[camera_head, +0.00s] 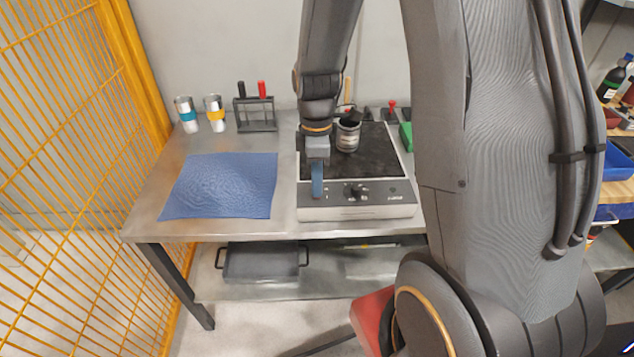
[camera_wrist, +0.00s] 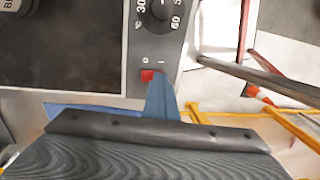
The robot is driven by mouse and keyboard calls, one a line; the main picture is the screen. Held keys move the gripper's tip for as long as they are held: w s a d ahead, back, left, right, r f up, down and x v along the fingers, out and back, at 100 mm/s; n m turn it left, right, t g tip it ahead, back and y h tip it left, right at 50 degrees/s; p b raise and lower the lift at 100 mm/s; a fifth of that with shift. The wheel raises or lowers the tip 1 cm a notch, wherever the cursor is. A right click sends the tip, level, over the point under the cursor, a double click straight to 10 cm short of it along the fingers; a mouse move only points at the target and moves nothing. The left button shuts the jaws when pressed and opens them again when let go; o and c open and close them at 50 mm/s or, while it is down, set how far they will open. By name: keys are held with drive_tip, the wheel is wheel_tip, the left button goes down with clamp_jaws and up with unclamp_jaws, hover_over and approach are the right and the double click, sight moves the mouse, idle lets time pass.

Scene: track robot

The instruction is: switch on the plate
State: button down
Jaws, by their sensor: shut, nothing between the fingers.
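The plate (camera_head: 384,160) is a hot plate with a black top and a silver front panel, on the metal table. Its front panel shows a black knob in the wrist view (camera_wrist: 161,9) with numbers around it. A small red switch (camera_wrist: 147,75) sits below the "O" and "–" marks; its right part is hidden by my fingertips. My gripper (camera_head: 317,193) is shut and empty, its blue fingers pointing down at the left end of the front panel. In the wrist view the fingertips (camera_wrist: 160,78) are at the switch; I cannot tell if they press it.
A metal can (camera_head: 348,136) stands on the plate's top, just right of my wrist. A blue mat (camera_head: 222,186) lies left of the plate, with two cups (camera_head: 187,115) and a small rack (camera_head: 256,115) behind it. A yellow mesh fence (camera_head: 75,160) borders the left.

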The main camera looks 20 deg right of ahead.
drive_tip(key=shift+w, duration=0.1)
idle(0.3)
drive_tip(key=shift+w+d+r, duration=0.1)
drive_tip(key=shift+w+d, duration=0.15)
drive_tip(key=shift+w, duration=0.4)
drive_tip(key=shift+r, duration=0.1)
drive_tip(key=shift+r+p, duration=0.25)
drive_tip(key=shift+p, duration=0.2)
wheel_tip(320, 180, up, 13)
drive_tip(key=w, duration=0.1)
drive_tip(key=shift+w+d+p, duration=0.25)
drive_tip(key=shift+w+p, duration=0.05)
drive_tip(key=shift+p, duration=0.05)
